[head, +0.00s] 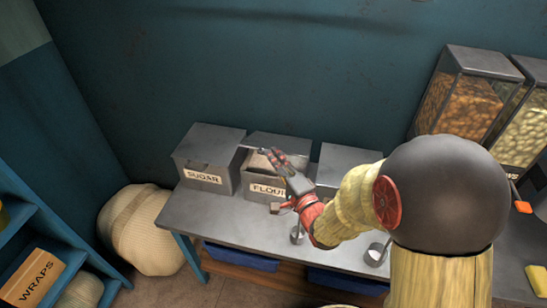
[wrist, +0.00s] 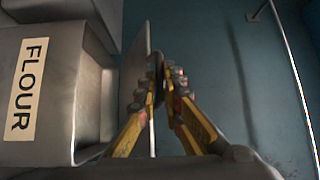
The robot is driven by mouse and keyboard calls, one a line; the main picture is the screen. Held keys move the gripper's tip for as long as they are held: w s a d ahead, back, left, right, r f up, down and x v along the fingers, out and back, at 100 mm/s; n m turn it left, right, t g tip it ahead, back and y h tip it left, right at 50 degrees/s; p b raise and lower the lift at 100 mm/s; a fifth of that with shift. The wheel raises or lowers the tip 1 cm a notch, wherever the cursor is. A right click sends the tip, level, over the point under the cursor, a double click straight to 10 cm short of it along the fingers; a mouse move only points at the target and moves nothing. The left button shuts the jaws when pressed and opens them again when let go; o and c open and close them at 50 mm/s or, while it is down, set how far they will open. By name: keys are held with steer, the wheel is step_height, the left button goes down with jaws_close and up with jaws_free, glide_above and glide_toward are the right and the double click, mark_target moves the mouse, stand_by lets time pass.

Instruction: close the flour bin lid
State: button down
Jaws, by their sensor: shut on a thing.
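The grey flour bin (head: 258,176) stands on the metal table between two other bins, its FLOUR label partly covered by my gripper. It is open, with pale flour (head: 256,161) showing inside. In the wrist view the bin (wrist: 88,75) lies at the left, its label turned sideways. Its grey lid (wrist: 137,62) is raised and seen nearly edge-on beside the fingers. My gripper (wrist: 162,78) is shut on the lid, with the fingertips close together at its edge. In the head view my gripper (head: 272,157) is over the bin's opening and hides part of it.
The closed sugar bin (head: 207,162) stands close on the left, and another grey bin (head: 345,166) on the right. Small metal scoops (head: 297,236) are at the table's front. Clear dispensers (head: 462,98) stand at the right. The teal wall (head: 270,75) is close behind.

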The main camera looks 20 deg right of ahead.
steer(key=c, duration=2.2)
jaws_free()
steer(key=shift+w+d+f, duration=0.15)
steer(key=shift+w+d, duration=0.1)
steer(key=shift+d, duration=0.05)
steer(key=shift+a, duration=0.1)
steer(key=shift+s, duration=0.1)
steer(key=s+d, duration=0.1)
steer(key=s, duration=1)
steer(key=shift+s+d+f, duration=0.25)
steer(key=shift+s+d, duration=0.05)
steer(key=shift+s, duration=0.05)
steer(key=shift+c, duration=0.5)
